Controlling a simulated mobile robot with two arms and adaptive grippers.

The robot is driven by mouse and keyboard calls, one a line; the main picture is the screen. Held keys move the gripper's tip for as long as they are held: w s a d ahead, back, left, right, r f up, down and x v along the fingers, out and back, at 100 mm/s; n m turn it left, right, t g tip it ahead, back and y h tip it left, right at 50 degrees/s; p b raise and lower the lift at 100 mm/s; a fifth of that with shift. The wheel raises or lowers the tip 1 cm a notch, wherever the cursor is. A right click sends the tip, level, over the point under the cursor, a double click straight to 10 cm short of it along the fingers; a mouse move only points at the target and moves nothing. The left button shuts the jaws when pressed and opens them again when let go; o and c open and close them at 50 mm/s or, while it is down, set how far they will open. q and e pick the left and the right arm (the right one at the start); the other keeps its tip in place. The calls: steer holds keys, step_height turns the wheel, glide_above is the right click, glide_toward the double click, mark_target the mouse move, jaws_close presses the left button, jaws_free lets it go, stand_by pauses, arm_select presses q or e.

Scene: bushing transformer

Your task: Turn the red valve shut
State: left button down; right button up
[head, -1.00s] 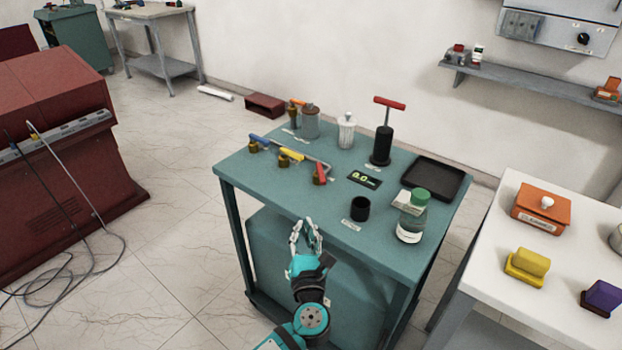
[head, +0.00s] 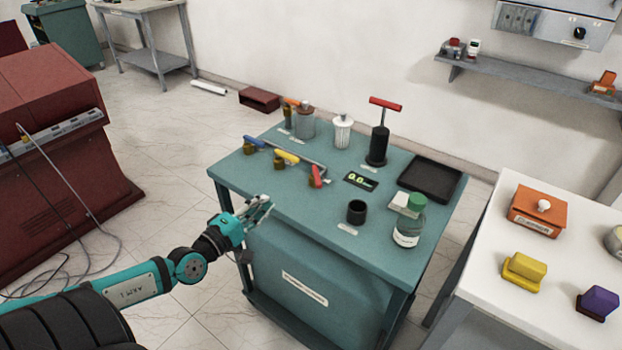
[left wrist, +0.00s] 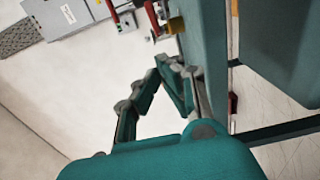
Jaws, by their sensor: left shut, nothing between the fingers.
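The red valve (head: 317,177) has a short red lever on a brass body. It stands near the left front part of the teal table (head: 290,210), at the end of a row with a yellow valve (head: 285,158) and a blue valve (head: 254,143). My left gripper (head: 266,204) is shut and empty at the table's front left edge, to the left of and nearer than the red valve, not touching it. The left wrist view shows its fingers (left wrist: 168,66) close together, with a red lever (left wrist: 152,18) beyond them. My right gripper is not in view.
A black cup (head: 356,211), a green-capped bottle (head: 409,229), a black tray (head: 430,179) and a black pump with a red handle (head: 379,140) stand on the table. A white table (head: 479,283) is at right.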

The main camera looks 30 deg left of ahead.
arm_select(q)
glide_toward(313, 171)
steer(key=w+a+p, duration=0.1)
steer(key=w+a, duration=0.1)
steer(key=w, duration=0.1)
steer(key=shift+a, duration=0.35)
steer(key=shift+w+d+f+p, duration=0.1)
steer(key=shift+w+d+p, duration=0.6)
steer(key=shift+d, duration=0.25)
steer(key=shift+w+d+f, duration=0.1)
steer(key=shift+w+d, duration=0.3)
steer(key=shift+d, duration=0.05)
